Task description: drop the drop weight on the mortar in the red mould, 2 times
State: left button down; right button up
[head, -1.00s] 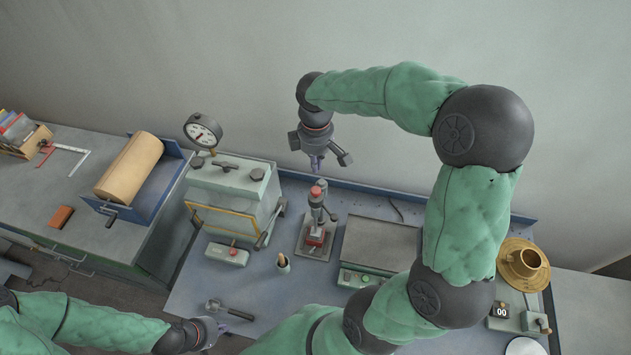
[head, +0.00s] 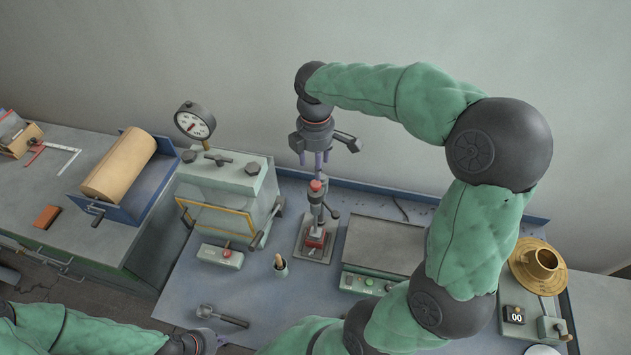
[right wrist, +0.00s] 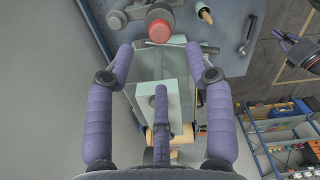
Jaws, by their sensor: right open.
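The drop weight (head: 316,200) is a dark grey piece with a red knob on top, standing upright in the head view. The red mould (head: 316,238) sits below it on a grey base plate; the mortar inside is hidden. My right gripper (head: 315,163) is open and empty, pointing down just above the red knob. In the right wrist view its open purple fingers (right wrist: 160,52) show, with the red knob (right wrist: 160,31) near the top, beyond the fingertips. My left gripper (head: 214,340) is low at the front left, mostly cut off, and its jaws are unclear.
A pale press with a gauge (head: 195,121) stands left of the rig. A small cup with a wooden handle (head: 280,266) stands in front. A flat grey-topped unit (head: 385,246) is on the right, a brass piece (head: 540,265) farther right. A tool (head: 222,316) lies near my left gripper.

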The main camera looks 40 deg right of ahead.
aim_at(315, 183)
notch_tip(315, 183, down, 8)
dwell(0.4)
grip_shut()
